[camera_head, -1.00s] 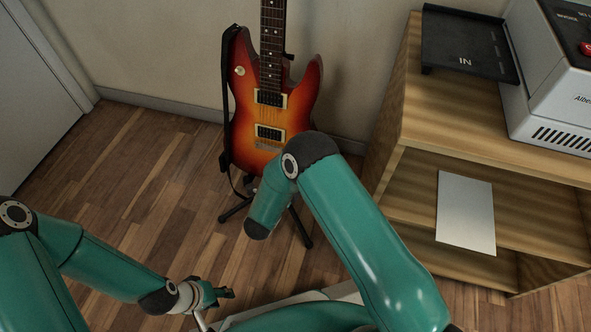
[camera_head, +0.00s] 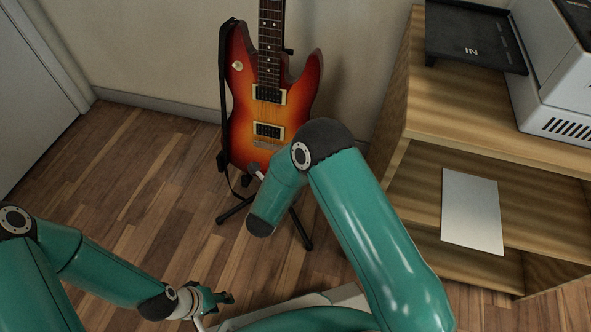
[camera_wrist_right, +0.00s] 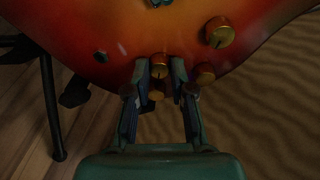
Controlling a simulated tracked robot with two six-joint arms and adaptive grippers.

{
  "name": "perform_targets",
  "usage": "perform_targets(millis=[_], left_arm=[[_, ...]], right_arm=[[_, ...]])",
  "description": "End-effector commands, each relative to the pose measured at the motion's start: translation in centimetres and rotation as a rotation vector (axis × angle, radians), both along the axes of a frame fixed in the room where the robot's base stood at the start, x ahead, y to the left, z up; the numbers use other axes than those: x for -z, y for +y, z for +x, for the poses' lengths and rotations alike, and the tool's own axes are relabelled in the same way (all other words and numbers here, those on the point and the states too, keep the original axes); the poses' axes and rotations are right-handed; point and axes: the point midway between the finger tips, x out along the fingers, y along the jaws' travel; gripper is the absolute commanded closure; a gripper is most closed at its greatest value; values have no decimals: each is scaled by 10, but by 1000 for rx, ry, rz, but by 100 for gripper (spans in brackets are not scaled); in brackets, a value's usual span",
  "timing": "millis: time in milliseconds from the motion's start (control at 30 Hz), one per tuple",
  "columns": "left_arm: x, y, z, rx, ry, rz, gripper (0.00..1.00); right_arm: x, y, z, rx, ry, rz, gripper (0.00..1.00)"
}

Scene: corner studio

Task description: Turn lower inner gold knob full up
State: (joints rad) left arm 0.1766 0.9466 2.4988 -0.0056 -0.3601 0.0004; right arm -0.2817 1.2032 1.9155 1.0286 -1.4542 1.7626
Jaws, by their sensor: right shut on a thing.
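The sunburst electric guitar (camera_head: 243,95) leans on a stand against the wall. Its lower body fills the top of the right wrist view (camera_wrist_right: 105,25), with several gold knobs there. My right gripper (camera_wrist_right: 160,72) is shut on a gold knob (camera_wrist_right: 159,66), one fingertip on each side of it. In the head view my own arm hides the right gripper and the knobs. My left gripper (camera_head: 222,298) is low in the head view, away from the guitar; its jaws are too small to judge.
A wooden shelf unit (camera_head: 480,120) stands right of the guitar, with a black IN tray (camera_head: 470,38), a grey machine (camera_head: 570,75) and a white sheet (camera_head: 472,211). A dark strap (camera_head: 226,120) hangs at the guitar's left. The wood floor (camera_head: 120,200) to the left is clear.

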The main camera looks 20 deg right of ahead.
Motion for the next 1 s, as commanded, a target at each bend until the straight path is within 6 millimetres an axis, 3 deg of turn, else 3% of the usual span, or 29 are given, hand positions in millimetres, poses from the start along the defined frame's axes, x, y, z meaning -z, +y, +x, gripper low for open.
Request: perform_targets(millis=[600, 633, 667, 1000], left_arm=[[3, 0, 0, 0, 0, 0, 60], [3, 0, 0, 0, 0, 0, 60], [3, 0, 0, 0, 0, 0, 60], [2, 0, 0, 0, 0, 0, 60]], right_arm=[[1, 3, 2, 1, -26, 44, 100], [1, 3, 2, 1, -26, 44, 72], [1, 3, 2, 1, -26, 44, 67], [0, 3, 0, 6, -26, 40, 66]])
